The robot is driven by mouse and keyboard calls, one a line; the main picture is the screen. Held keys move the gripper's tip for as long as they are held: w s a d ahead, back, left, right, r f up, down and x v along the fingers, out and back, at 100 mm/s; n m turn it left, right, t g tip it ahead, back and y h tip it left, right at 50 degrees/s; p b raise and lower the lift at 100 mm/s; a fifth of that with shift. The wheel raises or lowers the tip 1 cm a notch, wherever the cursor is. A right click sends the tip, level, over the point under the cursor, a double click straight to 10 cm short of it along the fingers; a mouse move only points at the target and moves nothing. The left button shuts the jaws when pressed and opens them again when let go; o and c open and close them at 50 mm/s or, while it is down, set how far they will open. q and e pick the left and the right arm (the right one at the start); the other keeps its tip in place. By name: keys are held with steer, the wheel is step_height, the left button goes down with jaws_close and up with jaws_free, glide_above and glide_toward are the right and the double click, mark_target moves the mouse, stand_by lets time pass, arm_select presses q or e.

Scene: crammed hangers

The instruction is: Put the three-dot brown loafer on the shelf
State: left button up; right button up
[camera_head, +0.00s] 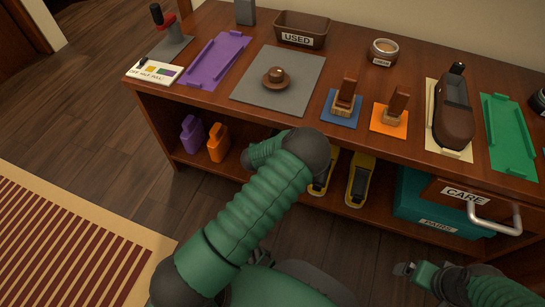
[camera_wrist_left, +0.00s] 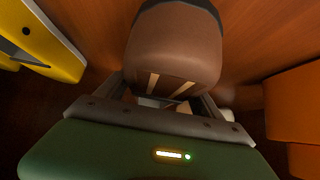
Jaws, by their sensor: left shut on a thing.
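My left gripper (camera_wrist_left: 168,98) is shut on a brown loafer (camera_wrist_left: 172,48), seen close up in the left wrist view between the fingers. Two pale stripes show on its near end; I see no dots on it from here. In the head view my left arm reaches under the tabletop into the shelf (camera_head: 285,190), and the gripper and held loafer are hidden there. Another dark brown loafer (camera_head: 454,118) lies on a cream mat on the tabletop. My right gripper (camera_head: 402,269) is low at the right, in front of the unit and apart from it; its jaw opening is unclear.
Yellow shoes (camera_head: 361,178) stand on the shelf right of my left arm, purple (camera_head: 191,134) and orange (camera_head: 218,142) items left of it. In the left wrist view, yellow (camera_wrist_left: 42,38) and orange (camera_wrist_left: 298,100) items flank the loafer. A CARE drawer (camera_head: 465,200) is at right.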

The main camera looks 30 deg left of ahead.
arm_select(q)
step_height(320, 180, down, 2)
steer(key=shift+f+b, duration=0.25)
steer(key=shift+b, duration=0.15)
steer(key=shift+r, duration=0.25)
steer(key=o, duration=1.7)
arm_select(e)
steer(key=shift+s+x, duration=0.25)
steer(key=shift+x, duration=0.85)
steer(key=shift+f, duration=0.1)
